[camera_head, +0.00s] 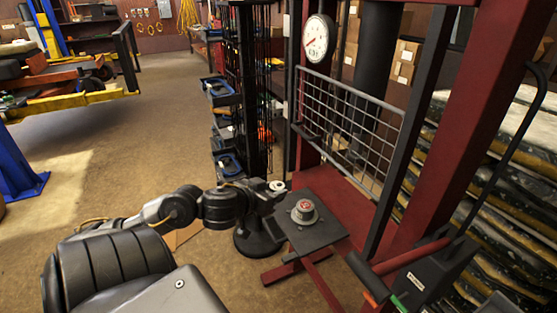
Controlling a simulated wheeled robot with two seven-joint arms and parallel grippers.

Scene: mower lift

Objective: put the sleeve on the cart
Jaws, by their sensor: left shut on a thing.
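My left arm reaches in from the lower left, and its gripper (275,192) is at the left edge of a dark press plate. It is shut on a small pale ring-like piece (277,185), which looks like the sleeve; the fingers hide part of it. A round metal piece with a red top (304,208) sits on the dark plate (318,235), just right of the gripper. I cannot pick out the cart for certain. My right gripper is not in view.
The red press frame (440,135) with a dial gauge (318,39) and wire guard (350,120) stands close on the right. A black rack with blue-edged trays (222,92) stands behind the gripper. A yellow lift (70,100) is far left. Open floor (150,140) lies between.

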